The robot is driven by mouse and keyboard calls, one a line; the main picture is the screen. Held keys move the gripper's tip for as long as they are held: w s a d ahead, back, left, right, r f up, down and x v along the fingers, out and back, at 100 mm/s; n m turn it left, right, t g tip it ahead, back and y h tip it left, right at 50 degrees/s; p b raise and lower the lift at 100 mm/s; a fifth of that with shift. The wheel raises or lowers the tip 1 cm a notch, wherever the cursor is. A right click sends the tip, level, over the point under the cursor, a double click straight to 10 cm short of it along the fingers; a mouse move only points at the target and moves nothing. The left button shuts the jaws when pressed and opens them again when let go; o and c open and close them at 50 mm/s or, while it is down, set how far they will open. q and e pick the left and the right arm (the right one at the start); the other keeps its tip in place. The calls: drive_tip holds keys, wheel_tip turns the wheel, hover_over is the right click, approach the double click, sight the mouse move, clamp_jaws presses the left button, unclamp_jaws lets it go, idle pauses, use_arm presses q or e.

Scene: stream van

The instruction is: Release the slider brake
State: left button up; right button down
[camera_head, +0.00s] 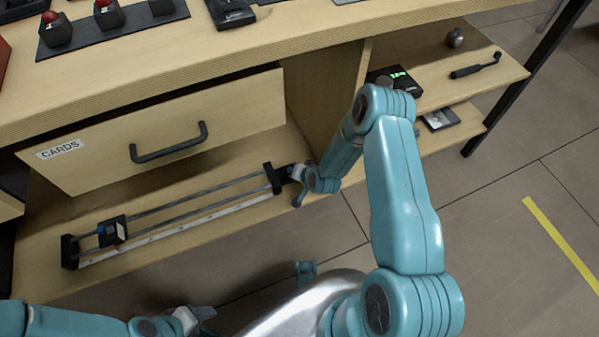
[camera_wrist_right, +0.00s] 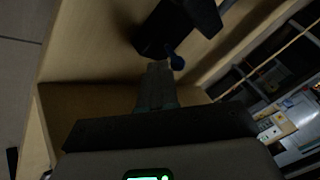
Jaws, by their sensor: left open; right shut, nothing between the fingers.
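The slider (camera_head: 180,205) lies on the low shelf under the drawer, with two rails between black end blocks. Its small dark carriage (camera_head: 112,231) stands near the left end. The right end block (camera_head: 274,178) is beside my right gripper (camera_head: 296,174). In the right wrist view, my shut, empty fingers (camera_wrist_right: 158,72) are close to a dark block (camera_wrist_right: 178,25) with a small blue knob (camera_wrist_right: 177,62). I cannot tell whether they touch the knob, or whether it is the brake. My left gripper (camera_head: 190,318) is open and low at the bottom, away from the slider.
The drawer (camera_head: 160,130) marked CARDS sits above the slider, with a dark handle (camera_head: 170,143). A wooden upright panel (camera_head: 325,90) stands behind my right arm. The right shelf (camera_head: 500,75) holds a black device with a green display (camera_head: 400,80) and a crank (camera_head: 476,66).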

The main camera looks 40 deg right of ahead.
use_arm(q)
drive_tip(key=shift+d+r, duration=0.1)
drive_tip(key=shift+r, duration=0.15)
use_arm(e)
drive_tip(key=shift+w+r+g, duration=0.2)
drive_tip(key=shift+g, duration=0.1)
